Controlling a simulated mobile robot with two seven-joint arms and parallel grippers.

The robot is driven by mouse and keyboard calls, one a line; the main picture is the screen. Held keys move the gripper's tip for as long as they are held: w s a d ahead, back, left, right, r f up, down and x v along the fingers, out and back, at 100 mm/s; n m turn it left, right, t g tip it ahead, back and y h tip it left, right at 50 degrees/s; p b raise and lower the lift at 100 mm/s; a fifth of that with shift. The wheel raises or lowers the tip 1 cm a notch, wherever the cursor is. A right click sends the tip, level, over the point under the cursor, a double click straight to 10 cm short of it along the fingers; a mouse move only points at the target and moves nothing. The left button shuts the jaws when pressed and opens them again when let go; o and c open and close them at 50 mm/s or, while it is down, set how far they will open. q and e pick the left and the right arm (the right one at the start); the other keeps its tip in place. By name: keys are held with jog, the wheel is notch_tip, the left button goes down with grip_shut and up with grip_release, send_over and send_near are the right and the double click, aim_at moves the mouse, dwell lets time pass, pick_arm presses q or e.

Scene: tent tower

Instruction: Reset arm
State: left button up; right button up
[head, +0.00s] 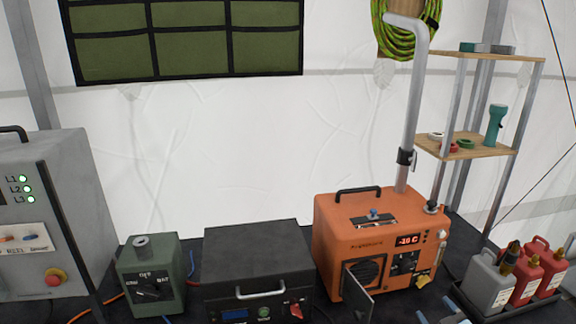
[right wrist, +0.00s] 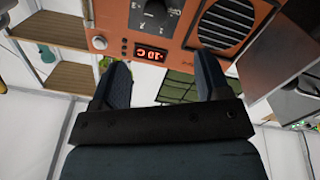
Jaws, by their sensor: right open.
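My right gripper shows in the right wrist view (right wrist: 162,82), its two dark fingers spread wide with nothing between them. It faces the orange heater unit, whose front with the red "-10 C" display (right wrist: 150,54) lies beyond the fingertips, apart from them. In the head view, the orange heater (head: 372,235) stands upright on the dark table, with a small door open at its lower front. Only a small grey part, perhaps of my right arm, shows at the bottom edge there. My left gripper is in neither view.
A black box (head: 257,262), a green switch box (head: 150,278) and a grey cabinet (head: 35,215) stand left of the heater. A grey pipe (head: 413,100) rises from it. Shelves (head: 465,148) and a tray of red and grey canisters (head: 523,272) are at right.

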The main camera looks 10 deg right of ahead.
jog(key=s+a+r+m+g, duration=0.1)
jog(key=s+a+g, duration=0.45)
jog(key=s, duration=0.45)
jog(key=s+a+m+g, duration=0.1)
jog(key=s+a+g, duration=0.4)
jog(key=s, duration=0.5)
jog(key=s+a+r+m+g, duration=0.15)
jog(key=s+a+g, duration=0.25)
jog(key=s+a, duration=0.45)
jog(key=w+a+f+t+y+p, duration=0.1)
jog(key=w+a+f+t, duration=0.1)
jog(key=f+t, duration=0.2)
jog(key=w+a+f+t+y+p, duration=0.1)
jog(key=w+a+f+t+p, duration=0.1)
jog(key=f, duration=0.5)
jog(key=shift+w+a+n+t, duration=0.3)
jog(key=shift+n+t, duration=0.15)
jog(key=shift+t, duration=0.4)
